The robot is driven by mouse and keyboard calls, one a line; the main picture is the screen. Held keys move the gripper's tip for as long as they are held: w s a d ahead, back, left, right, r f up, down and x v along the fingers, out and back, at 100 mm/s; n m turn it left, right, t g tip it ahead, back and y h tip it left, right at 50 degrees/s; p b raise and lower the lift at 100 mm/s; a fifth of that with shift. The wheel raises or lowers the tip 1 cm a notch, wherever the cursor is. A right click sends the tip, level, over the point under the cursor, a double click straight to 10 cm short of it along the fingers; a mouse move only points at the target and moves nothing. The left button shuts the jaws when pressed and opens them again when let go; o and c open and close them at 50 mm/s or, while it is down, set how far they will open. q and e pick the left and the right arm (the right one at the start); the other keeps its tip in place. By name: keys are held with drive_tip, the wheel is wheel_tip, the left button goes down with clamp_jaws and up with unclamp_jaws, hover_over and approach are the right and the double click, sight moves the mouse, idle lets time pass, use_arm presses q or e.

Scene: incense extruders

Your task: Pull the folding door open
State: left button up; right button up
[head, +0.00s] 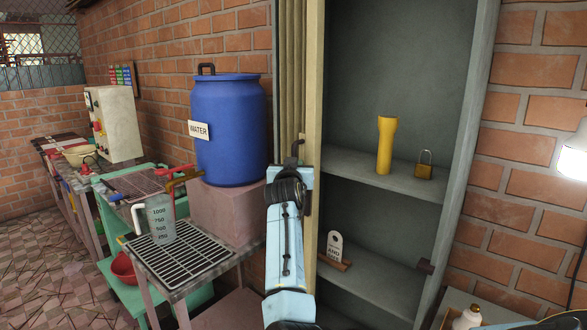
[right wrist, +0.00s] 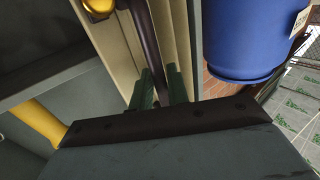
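The beige folding door (head: 292,75) is gathered in narrow pleats at the left side of the tall grey cabinet (head: 395,60), whose shelves are exposed. Its dark vertical handle (head: 308,190) is partly hidden behind my right gripper (head: 300,165). In the right wrist view the dark handle (right wrist: 148,45) runs down between the two green fingers of my right gripper (right wrist: 160,88), which look closed around it. The pleats of the folding door (right wrist: 178,40) show just behind. My left gripper is not in view.
A yellow flashlight (head: 386,145) and a brass padlock (head: 425,170) stand on the upper shelf. A blue water barrel (head: 230,130) stands close left of the door. A measuring jug (head: 160,220) stands on a rack table. Brick wall lies right of the cabinet.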

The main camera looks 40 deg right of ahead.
drive_tip(key=v, duration=1.3)
drive_tip(key=shift+s, duration=0.15)
drive_tip(key=shift+a, duration=0.15)
